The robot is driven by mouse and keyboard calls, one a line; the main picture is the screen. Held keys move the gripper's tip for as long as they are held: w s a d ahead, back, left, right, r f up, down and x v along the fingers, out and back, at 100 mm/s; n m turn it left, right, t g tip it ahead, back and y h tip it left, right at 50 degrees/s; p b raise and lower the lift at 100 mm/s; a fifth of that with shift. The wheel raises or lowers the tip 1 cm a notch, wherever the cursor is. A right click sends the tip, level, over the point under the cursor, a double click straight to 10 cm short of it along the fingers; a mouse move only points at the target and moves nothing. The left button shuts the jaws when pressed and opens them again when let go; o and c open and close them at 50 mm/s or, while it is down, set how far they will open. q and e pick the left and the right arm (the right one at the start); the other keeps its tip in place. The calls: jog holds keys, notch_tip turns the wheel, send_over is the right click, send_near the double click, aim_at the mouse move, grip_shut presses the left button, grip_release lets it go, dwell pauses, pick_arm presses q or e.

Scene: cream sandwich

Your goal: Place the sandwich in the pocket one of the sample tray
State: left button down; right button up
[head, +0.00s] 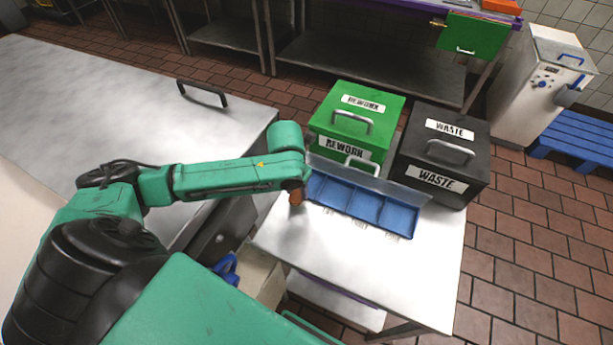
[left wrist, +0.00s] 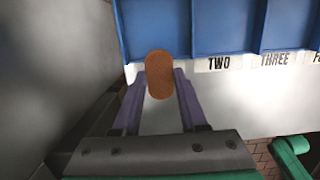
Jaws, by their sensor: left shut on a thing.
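The sandwich (head: 296,198) is a small brown oval, which also shows in the left wrist view (left wrist: 160,74). My left gripper (left wrist: 160,82) is shut on it, with one purple finger on each side. The blue sample tray (head: 364,206) has several pockets in a row and also shows in the left wrist view (left wrist: 215,28). In the left wrist view, the sandwich overlaps the tray's front edge, left of the TWO label. In the head view it is by the tray's left end; its height is unclear. The pocket one label is not visible. My right gripper is not in view.
The tray is on a pale metal table (head: 420,285). A green REWORK box (head: 335,122) and a black WASTE box (head: 440,155) stand behind it. A grey panel (head: 375,181) rises along the tray's back. The table front is clear.

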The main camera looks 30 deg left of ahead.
pick_arm(q)
jog(key=w, duration=0.5)
jog(key=shift+w+a+r+p, duration=0.1)
jog(key=shift+w+r+p, duration=0.05)
jog(key=shift+w+p, duration=0.25)
jog(key=shift+f, duration=0.6)
jog(key=shift+w+f, duration=0.1)
jog(key=shift+f, duration=0.25)
jog(key=shift+a, duration=0.1)
jog(key=shift+c, duration=2.2)
grip_release()
jog(key=shift+f, duration=0.15)
notch_tip(320, 180, up, 12)
jog(key=s, duration=0.2)
